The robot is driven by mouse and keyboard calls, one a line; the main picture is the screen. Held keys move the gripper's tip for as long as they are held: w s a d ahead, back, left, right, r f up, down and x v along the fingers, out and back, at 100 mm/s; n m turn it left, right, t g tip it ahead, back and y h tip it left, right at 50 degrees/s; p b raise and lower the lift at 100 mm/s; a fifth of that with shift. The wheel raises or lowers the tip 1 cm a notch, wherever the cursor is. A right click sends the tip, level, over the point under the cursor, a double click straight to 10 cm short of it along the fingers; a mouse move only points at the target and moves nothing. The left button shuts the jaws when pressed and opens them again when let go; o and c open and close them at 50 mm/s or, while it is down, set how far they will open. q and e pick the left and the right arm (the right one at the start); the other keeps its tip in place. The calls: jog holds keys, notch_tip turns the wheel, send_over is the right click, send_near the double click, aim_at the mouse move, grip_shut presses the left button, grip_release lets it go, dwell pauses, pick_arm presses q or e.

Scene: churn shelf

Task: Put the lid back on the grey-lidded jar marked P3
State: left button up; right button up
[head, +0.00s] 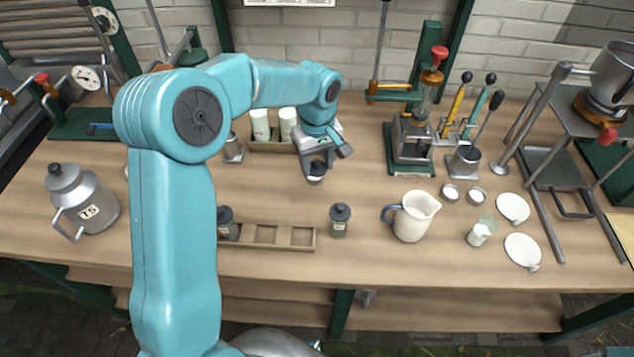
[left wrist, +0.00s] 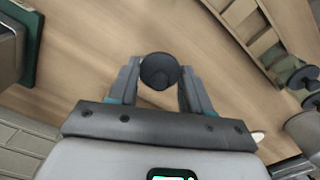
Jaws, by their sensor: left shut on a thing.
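My left gripper (head: 318,168) hangs above the middle of the bench, shut on a small dark grey round piece (head: 315,179) that looks like a lid. In the left wrist view the round dark piece (left wrist: 160,70) sits between the two fingers. A small jar with a dark grey top (head: 340,219) stands upright on the bench in front of the gripper. Another dark-topped jar (head: 227,223) is at the left end of the wooden rack, partly behind my arm. Their labels are too small to read, so I cannot tell which is P3. My right gripper is not in view.
The wooden rack (head: 315,239) has empty compartments. A cream pitcher (head: 412,217) stands right of the jar, with a glass (head: 481,232) and white lids (head: 522,251) beyond. A metal can marked T5 (head: 83,202) is at left. A green-framed press (head: 412,140) stands behind.

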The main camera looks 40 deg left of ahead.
aim_at(317, 162)
pick_arm(q)
notch_tip(317, 162, up, 8)
jog(key=shift+r, duration=0.25)
